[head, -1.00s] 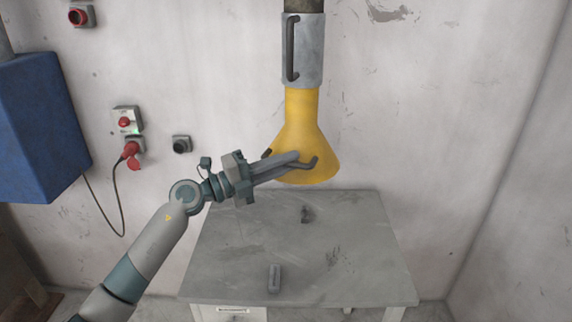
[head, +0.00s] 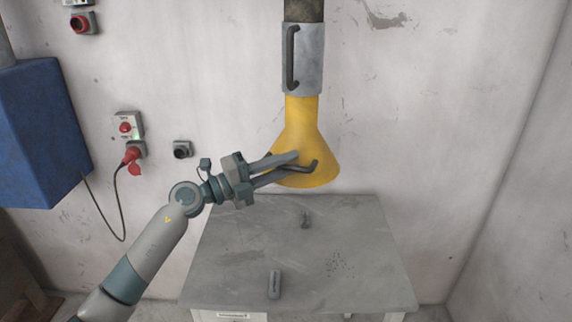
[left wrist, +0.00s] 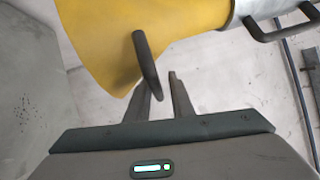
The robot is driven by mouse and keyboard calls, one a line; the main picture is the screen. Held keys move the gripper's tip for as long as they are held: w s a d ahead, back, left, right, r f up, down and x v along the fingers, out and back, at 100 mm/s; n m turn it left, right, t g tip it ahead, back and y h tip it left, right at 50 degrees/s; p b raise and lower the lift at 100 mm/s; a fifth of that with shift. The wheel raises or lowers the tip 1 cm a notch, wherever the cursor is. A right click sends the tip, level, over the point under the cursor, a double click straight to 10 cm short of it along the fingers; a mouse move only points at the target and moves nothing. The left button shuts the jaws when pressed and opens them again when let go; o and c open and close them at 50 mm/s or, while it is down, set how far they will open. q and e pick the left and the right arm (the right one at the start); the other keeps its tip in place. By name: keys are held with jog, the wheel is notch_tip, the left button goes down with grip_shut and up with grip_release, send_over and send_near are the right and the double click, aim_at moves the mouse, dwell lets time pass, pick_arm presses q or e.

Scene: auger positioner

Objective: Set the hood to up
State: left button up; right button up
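The hood (head: 306,145) is a yellow cone hanging point-up from a grey metal sleeve (head: 303,55) on a dark pipe, with its wide mouth above the table. A dark bent handle (head: 307,166) sticks out near its rim. My left gripper (head: 306,162) is at the front of the hood, by this handle. Its two fingers show a gap between them. In the left wrist view the hood (left wrist: 140,25) fills the top, and the handle (left wrist: 146,58) reaches down close to the fingertips (left wrist: 162,82), overlapping the left finger. I see no firm grip. My right gripper is out of view.
A grey table (head: 225,270) stands below, with a small dark part and a grey piece (head: 274,284) on it. A blue box (head: 38,135) is on the left wall, near red-and-grey sockets (head: 131,154) and a cable. The right side is clear.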

pick_arm(q)
jog(key=shift+b+v, duration=0.4)
jog(key=shift+v, duration=0.4)
jog(key=b+v, duration=0.6)
jog(key=v, duration=1)
jog(key=shift+d, duration=0.15)
